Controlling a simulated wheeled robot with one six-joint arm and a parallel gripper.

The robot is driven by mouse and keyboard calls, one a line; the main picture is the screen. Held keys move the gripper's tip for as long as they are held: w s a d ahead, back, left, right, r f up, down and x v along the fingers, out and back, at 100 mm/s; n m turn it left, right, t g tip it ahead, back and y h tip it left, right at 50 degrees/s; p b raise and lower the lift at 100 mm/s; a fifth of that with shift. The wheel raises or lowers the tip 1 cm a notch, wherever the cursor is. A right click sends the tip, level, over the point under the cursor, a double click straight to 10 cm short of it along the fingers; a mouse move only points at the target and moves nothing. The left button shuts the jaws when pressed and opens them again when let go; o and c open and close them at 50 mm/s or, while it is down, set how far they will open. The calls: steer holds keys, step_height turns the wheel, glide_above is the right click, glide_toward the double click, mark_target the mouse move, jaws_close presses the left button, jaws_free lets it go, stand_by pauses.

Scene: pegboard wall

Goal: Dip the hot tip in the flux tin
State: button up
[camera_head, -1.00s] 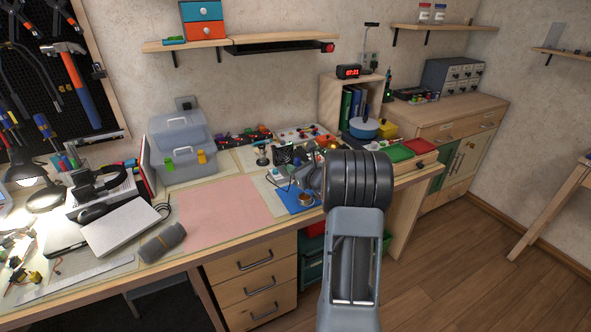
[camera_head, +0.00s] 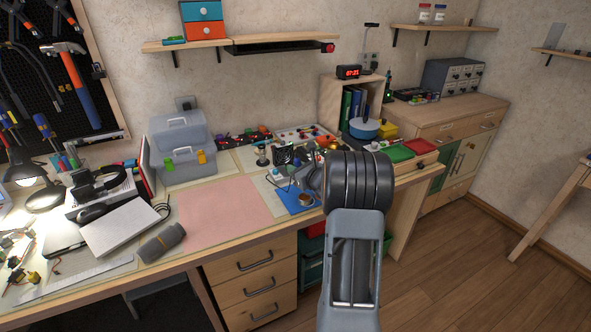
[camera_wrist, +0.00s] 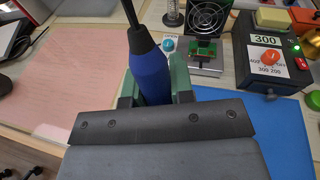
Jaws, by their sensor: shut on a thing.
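My gripper (camera_wrist: 155,88) is shut on the blue handle of a soldering iron (camera_wrist: 150,68), between its green finger pads. The iron's black collar and thin front part run up and out of the top edge of the wrist view, so the end of the tip is not visible there. In the head view my arm hides most of the gripper and the iron. I cannot make out the tin in the wrist view.
A soldering station (camera_wrist: 265,50) showing 300 stands at the right, beside a fan (camera_wrist: 207,18) and a green circuit board in a holder (camera_wrist: 204,52). A pink mat (camera_head: 220,213) lies clear to the left. A toolbox (camera_head: 182,150) stands behind it.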

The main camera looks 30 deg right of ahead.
steer(key=shift+f+b, duration=0.6)
steer(key=shift+b, duration=0.2)
stand_by(2.1)
steer(key=shift+r, duration=0.15)
steer(key=shift+r+p, duration=1.55)
steer(key=shift+r, duration=0.85)
